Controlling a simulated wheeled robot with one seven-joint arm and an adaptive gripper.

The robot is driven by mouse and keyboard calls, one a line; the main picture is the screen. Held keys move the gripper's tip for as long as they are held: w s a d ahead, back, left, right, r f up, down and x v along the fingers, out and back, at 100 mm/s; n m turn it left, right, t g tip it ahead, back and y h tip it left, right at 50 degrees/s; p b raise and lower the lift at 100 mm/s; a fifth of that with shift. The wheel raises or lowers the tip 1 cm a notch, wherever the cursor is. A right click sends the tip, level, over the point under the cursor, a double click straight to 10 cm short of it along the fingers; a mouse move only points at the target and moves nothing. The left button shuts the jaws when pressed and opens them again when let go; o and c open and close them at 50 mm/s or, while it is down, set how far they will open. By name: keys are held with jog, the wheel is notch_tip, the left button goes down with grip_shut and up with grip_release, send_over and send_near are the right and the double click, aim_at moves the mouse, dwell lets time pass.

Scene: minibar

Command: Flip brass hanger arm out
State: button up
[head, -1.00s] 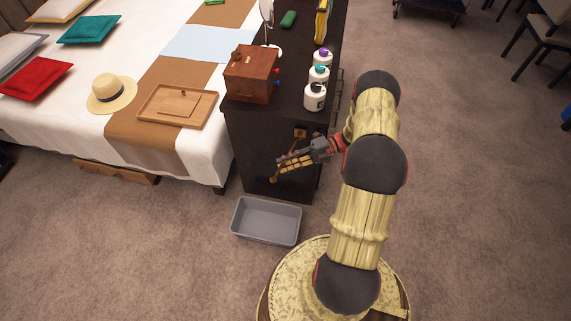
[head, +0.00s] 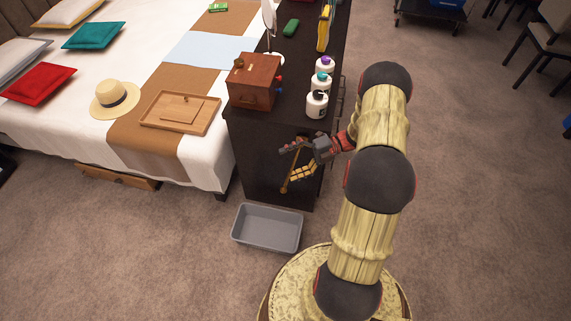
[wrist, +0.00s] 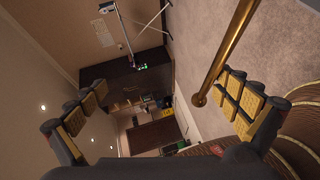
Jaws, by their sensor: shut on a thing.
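The brass hanger arm (head: 289,172) is a thin rod at the near end of the dark cabinet (head: 262,160). It slants down to a small round knob at its lower end. In the wrist view the rod (wrist: 229,47) enters from the top right, and its knob lies beside the right finger's yellow pads. My gripper (head: 288,164) is at the rod, with its fingers spread far apart. In the wrist view the gripper (wrist: 160,90) has the rod between its fingers, close to or touching the right one and well clear of the left. The rod's mount is hidden behind my gripper.
A grey bin (head: 267,228) stands on the floor below. The bed (head: 205,172) is to the left. Open carpet (head: 470,180) lies to the right.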

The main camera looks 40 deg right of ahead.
jog(key=shift+s+d+r+b, duration=0.1)
jog(key=shift+d+r, duration=0.15)
jog(key=shift+d, duration=0.3)
jog(key=shift+w+d+r+b, duration=0.1)
jog(key=shift+d+r, duration=0.2)
jog(key=shift+d, duration=0.25)
jog(key=shift+s+d+r+b, duration=0.1)
jog(key=shift+d+r, duration=0.15)
jog(key=shift+d, duration=0.3)
jog(key=shift+c, duration=0.7)
jog(key=shift+s+d, duration=0.2)
jog(key=shift+d, duration=0.25)
jog(key=c, duration=1.3)
jog(key=shift+o, duration=0.2)
jog(key=shift+f+b+v, duration=0.2)
jog(key=shift+b+v, duration=0.05)
jog(key=shift+v, duration=0.85)
jog(key=shift+f+b+v, duration=0.2)
jog(key=shift+b+v, duration=0.05)
jog(key=shift+v, duration=0.9)
jog(key=shift+w+d, duration=0.1)
jog(key=shift+c, duration=0.4)
